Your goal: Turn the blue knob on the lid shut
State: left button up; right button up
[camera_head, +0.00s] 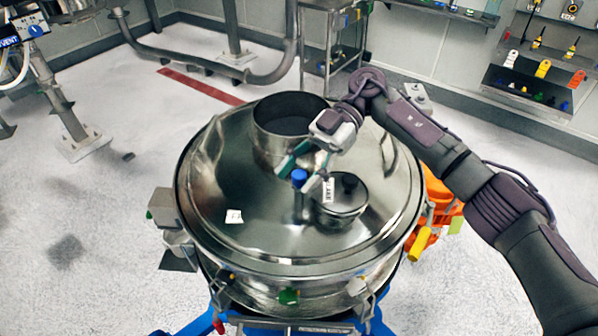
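The blue knob (299,177) stands upright on a short stem on the round metal lid (262,208) of the sifter, near the lid's middle. My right gripper (294,172) reaches in from the right over the lid. Its two fingers are spread apart, one behind and left of the knob, one in front and right of it. The knob shows between the fingertips, and I cannot tell whether either finger touches it. My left gripper is not in view.
A wide open metal collar (289,113) rises from the lid behind the knob. Clamps surround the rim. An orange part (440,199) is at the right side. The lid's left side is clear.

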jog(key=shift+r, duration=0.1)
jog(key=v, duration=0.7)
jog(key=shift+w, duration=0.2)
jog(key=shift+d, duration=0.15)
